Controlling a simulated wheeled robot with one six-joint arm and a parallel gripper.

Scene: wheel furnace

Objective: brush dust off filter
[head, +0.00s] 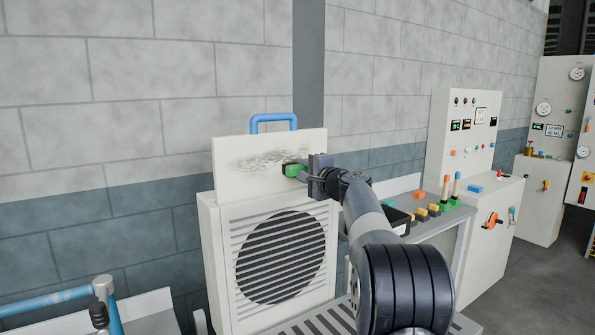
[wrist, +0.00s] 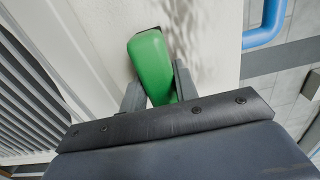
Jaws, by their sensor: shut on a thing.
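The filter (head: 230,180) is a pale panel with a blue handle (head: 274,117) on top, standing up out of a white housing (head: 215,250) with a round slatted grille. A grey dust smear runs across its upper middle. My gripper (head: 308,172) is at the filter's right side, shut on a green brush (head: 293,169). In the wrist view the green brush (wrist: 150,66) sits between the two fingers, its dark end at the panel face. I cannot tell whether the bristles touch the panel. Dust also shows on the panel in the wrist view (wrist: 200,25).
A blue rail (head: 55,300) is at the lower left. A block wall is close behind.

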